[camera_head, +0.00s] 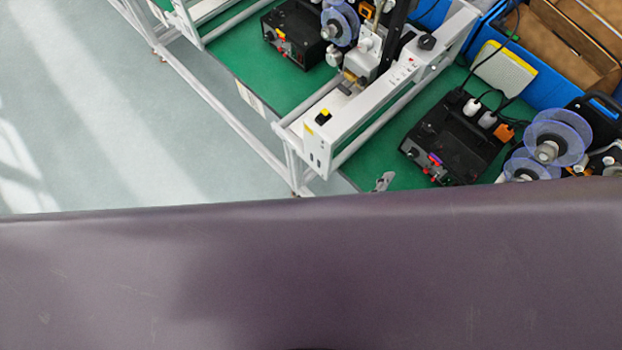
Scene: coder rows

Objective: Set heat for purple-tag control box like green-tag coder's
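A black control box (458,138) stands on the green bench top at the right, with a small purple mark, red knobs and dark knobs on its front. I take it for the purple-tag box; its heat setting is too small to read. Another black control box (293,34) stands at the upper middle with a small yellow mark and red knobs. No green tag can be made out. A small grey metal tip (383,181), apparently my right gripper, shows left of the purple-marked box, apart from it. Its opening cannot be judged. My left gripper is not in view.
A white coder frame (375,100) with blue reels stands between the boxes. More blue reels (555,140) are at the right. Blue crates (550,85) with cardboard line the back. A large purple-grey surface fills the lower half and hides what lies below. Open floor (90,110) is at the left.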

